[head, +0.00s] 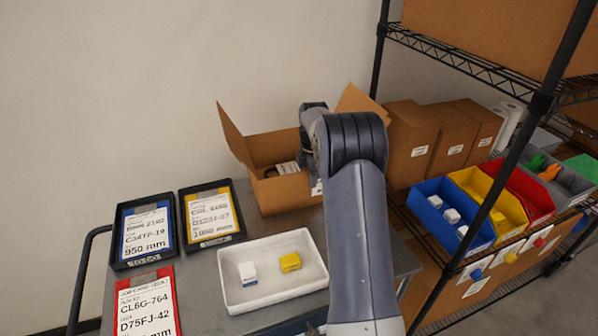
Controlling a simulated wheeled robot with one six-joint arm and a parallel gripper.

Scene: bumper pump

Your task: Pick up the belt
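An open cardboard box (287,196) stands at the back of the cart with its flaps up. Inside it a dark curved item (269,173), which looks like the belt, lies beside a white label (287,168). It is small and partly in shadow, so I cannot be sure. My gripper (308,163) is over the right part of the box, pointing down. My own arm hides most of it, so its fingers and anything between them cannot be made out.
A white tray (272,303) holds a white block (248,273) and a yellow block (290,262). Black-framed cards (144,232) and a red card (147,304) lie to the left. A wire shelf with coloured bins (450,216) and closed boxes stands at right.

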